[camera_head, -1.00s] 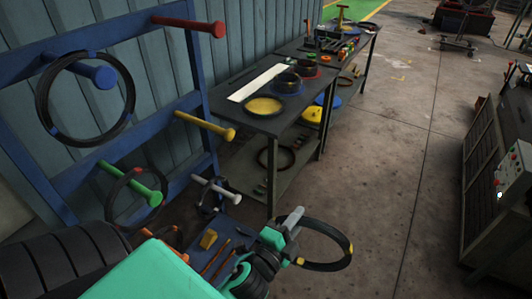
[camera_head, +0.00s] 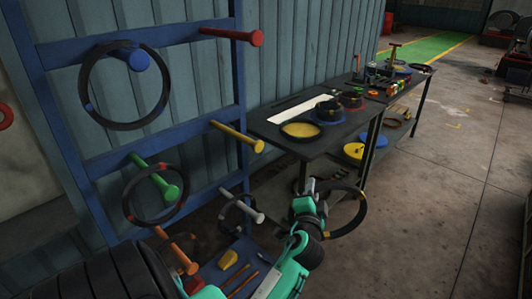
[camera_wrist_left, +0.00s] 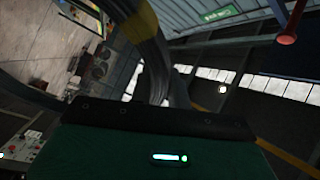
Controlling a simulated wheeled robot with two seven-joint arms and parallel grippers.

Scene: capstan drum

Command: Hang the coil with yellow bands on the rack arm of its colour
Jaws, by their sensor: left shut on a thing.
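My left gripper (camera_head: 316,204) is shut on the black coil with yellow bands (camera_head: 364,212), which sticks out to the right of the fingers. In the left wrist view the coil (camera_wrist_left: 165,55) rises from the jaws, with a yellow band (camera_wrist_left: 138,25) showing. The blue rack (camera_head: 167,138) stands at the left. Its yellow arm (camera_head: 237,137) is bare and points to the right, above and left of my gripper. The coil is apart from this arm. My right gripper is not in view.
The red arm (camera_head: 232,36) is bare. Dark coils hang on the blue arm (camera_head: 138,60), the green arm (camera_head: 156,181) and the white arm (camera_head: 243,208). A dark workbench (camera_head: 340,141) with a yellow dish (camera_head: 301,130) stands behind my gripper. Open floor (camera_head: 440,200) lies to the right.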

